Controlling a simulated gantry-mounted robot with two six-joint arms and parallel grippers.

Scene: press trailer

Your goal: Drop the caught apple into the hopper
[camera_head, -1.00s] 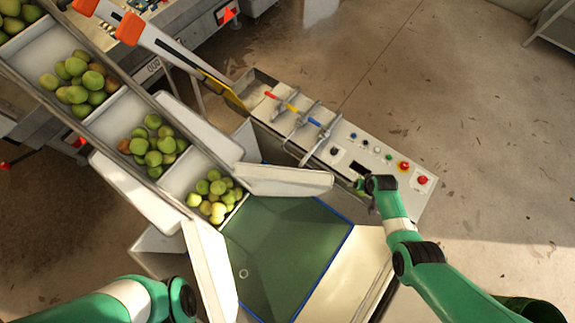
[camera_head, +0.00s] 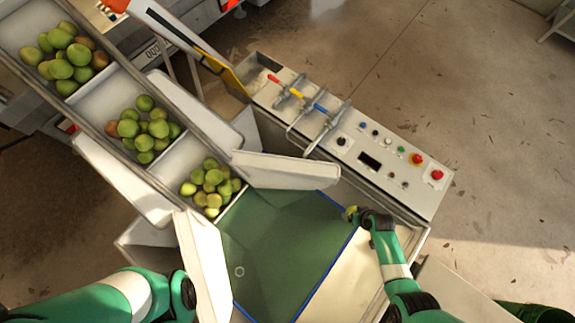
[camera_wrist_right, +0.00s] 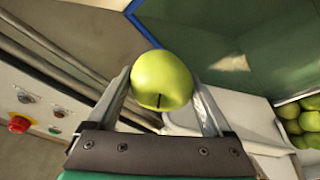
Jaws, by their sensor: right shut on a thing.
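My right gripper (camera_wrist_right: 163,95) is shut on a yellow-green apple (camera_wrist_right: 162,78), which sits between its two fingers in the right wrist view. In the head view the apple (camera_head: 350,212) shows small at the tip of my right arm, by the blue right edge of the hopper. The hopper (camera_head: 285,235) has a green sloped inside with a blue rim, and the apple is beside or just over that rim; I cannot tell which. My left arm is at the lower left of the head view, and its fingers are not visible.
A conveyor (camera_head: 95,100) with several groups of apples (camera_head: 210,186) slopes down to the hopper from upper left. White guide flaps (camera_head: 285,170) flank the hopper mouth. A control panel (camera_head: 390,160) with buttons and levers stands to the upper right. Concrete floor lies beyond.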

